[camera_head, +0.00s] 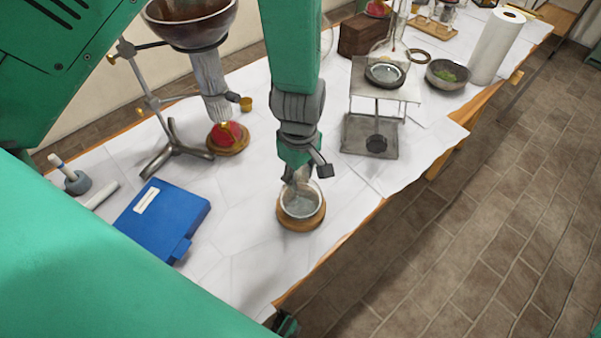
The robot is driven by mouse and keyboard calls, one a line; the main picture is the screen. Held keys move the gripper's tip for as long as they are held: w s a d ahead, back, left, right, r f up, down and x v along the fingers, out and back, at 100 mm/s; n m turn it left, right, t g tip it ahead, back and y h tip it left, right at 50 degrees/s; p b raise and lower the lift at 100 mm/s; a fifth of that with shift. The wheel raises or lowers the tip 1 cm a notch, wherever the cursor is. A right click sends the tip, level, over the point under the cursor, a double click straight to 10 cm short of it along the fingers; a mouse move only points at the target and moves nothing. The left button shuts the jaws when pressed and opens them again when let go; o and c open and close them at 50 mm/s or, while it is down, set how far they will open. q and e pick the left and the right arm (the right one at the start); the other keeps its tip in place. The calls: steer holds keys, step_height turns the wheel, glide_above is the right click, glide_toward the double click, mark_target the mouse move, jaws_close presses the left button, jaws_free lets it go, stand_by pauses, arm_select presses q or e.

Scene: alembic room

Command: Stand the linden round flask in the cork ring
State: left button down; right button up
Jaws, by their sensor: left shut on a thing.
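The linden round flask (301,203) is clear glass, with its round body low in the cork ring (300,224) near the table's front edge. The brown ring shows around and below the glass. The flask looks close to upright, but I cannot tell whether it bears fully on the ring. My left gripper (300,175) comes down from above and is shut on the flask's neck, which the fingers mostly hide. I cannot make out my right gripper.
A blue case (163,220) lies to the left. A metal stand holding a brown bowl (191,22) is behind it, with a red object (227,135) on a wooden base below. A wire stand (371,135) is at back right. Bare table surrounds the ring; the floor lies beyond its edge.

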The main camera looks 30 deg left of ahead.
arm_select(q)
steer(key=shift+f, duration=0.1)
steer(key=c, duration=1.1)
jaws_free()
steer(key=shift+o, duration=0.2)
steer(key=shift+r+p, duration=3.5)
steer(key=shift+r, duration=0.05)
